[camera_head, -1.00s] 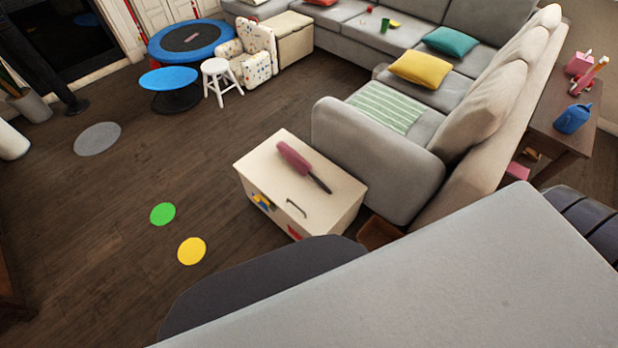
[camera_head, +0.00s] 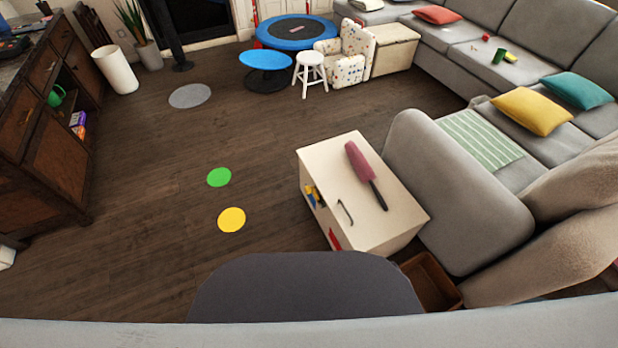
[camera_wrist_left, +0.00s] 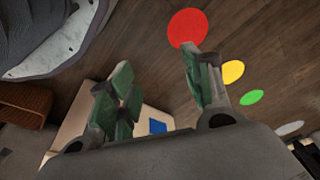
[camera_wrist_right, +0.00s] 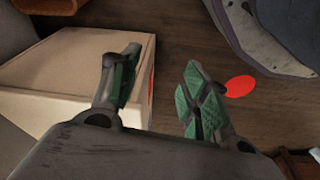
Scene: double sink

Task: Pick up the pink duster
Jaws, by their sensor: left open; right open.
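The pink duster (camera_head: 360,163) lies on top of a cream box (camera_head: 330,165) in the head view, its dark handle pointing toward the lower right. It does not show in either wrist view. My left gripper (camera_wrist_left: 158,80) is open and empty in the left wrist view, with the cream box (camera_wrist_left: 78,120) beyond its fingers. My right gripper (camera_wrist_right: 160,75) is open and empty in the right wrist view, with the cream box (camera_wrist_right: 60,75) to its left. Neither gripper shows in the head view.
A grey sofa (camera_head: 445,190) stands right of the box, with a brown basket (camera_head: 432,285) beside its near end. A wooden cabinet (camera_head: 55,150) stands at the left. The floor between is open, with flat coloured discs (camera_head: 219,177). A white stool (camera_head: 309,72) stands farther back.

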